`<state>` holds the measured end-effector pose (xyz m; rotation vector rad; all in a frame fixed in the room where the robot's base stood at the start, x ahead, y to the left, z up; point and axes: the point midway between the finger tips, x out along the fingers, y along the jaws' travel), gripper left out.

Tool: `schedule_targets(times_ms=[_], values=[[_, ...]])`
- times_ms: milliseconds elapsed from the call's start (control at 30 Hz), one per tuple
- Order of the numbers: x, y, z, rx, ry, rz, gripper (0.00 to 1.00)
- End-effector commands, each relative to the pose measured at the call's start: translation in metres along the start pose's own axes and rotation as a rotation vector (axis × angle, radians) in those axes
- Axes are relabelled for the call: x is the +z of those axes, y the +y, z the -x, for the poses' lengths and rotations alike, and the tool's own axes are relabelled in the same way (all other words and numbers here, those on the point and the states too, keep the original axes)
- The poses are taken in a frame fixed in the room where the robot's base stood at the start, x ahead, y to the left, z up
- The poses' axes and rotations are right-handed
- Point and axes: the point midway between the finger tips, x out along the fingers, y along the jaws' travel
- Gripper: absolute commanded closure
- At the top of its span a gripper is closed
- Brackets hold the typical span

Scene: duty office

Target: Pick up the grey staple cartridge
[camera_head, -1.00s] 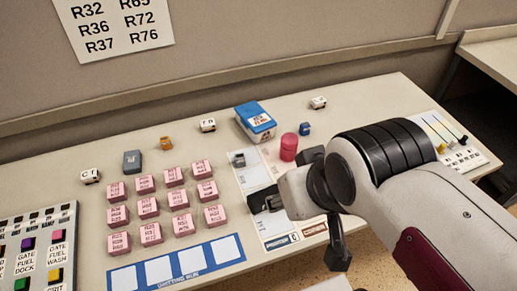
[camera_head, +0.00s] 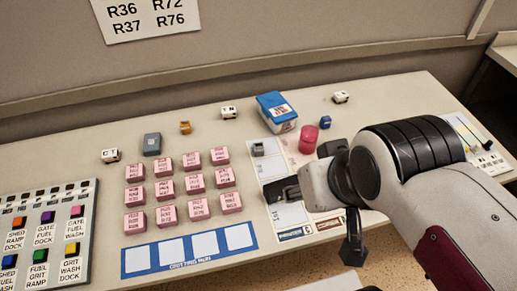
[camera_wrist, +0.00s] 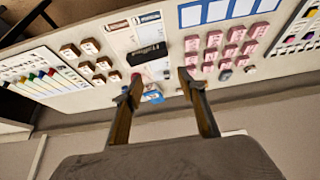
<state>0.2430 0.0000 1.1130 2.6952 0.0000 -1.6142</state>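Two grey things could be the staple cartridge, and their markings are too small to read. One is a small grey block (camera_head: 258,149) near the far end of the white sheet. The other is a blue-grey box (camera_head: 152,144) behind the pink blocks; it also shows in the wrist view (camera_wrist: 225,74). My gripper (camera_wrist: 158,80) shows two fingers well apart in the wrist view, with nothing held between them. In the head view my arm hangs over the right side of the sheet and its fingers cannot be made out clearly.
A black device (camera_head: 283,190) lies on the white sheet (camera_head: 290,216). Around it stand pink blocks (camera_head: 195,183), a blue-topped box (camera_head: 278,109), a pink cylinder (camera_head: 308,139) and small orange, blue and white blocks. A button panel (camera_head: 45,240) is at left.

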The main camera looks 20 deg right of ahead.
Motion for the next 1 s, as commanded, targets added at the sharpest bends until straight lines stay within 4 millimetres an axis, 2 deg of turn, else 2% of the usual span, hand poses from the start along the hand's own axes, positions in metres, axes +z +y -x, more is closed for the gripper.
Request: schedule_targets(times_ms=[133,200,567,767,1000], values=[[0.000,0.000,0.000,0.000,0.000,0.000,0.60],[0.000,0.000,0.000,0.000,0.000,0.000,0.65],[-0.004,0.003,-0.001,0.008,0.004,0.002,0.65],[-0.025,0.018,-0.009,0.057,0.031,0.023,0.65],[-0.074,0.052,-0.025,0.161,0.094,0.087,0.65]])
